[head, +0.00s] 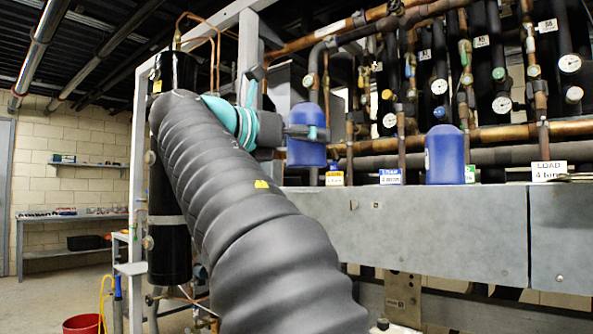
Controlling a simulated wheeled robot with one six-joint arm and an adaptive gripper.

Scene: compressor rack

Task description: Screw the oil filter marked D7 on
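A blue oil filter (306,154) is in my gripper (308,132) in the head view, above the steel ledge. The dark fingers cross its middle and appear closed around it. The filter is upright, and its top is just below a grey vertical pipe (314,77). I cannot tell whether the two touch. A second blue canister (445,157) stands upright on the ledge to the right, apart from my gripper. No D7 mark is legible on either one. My arm hides part of the rack to the left of the gripper.
Copper and black pipes with several gauges (502,104) crowd the rack behind. Small load labels (390,177) stand along the steel ledge (440,225). A black vertical cylinder (170,235) and frame post stand at left. A red bucket (83,324) is on the floor.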

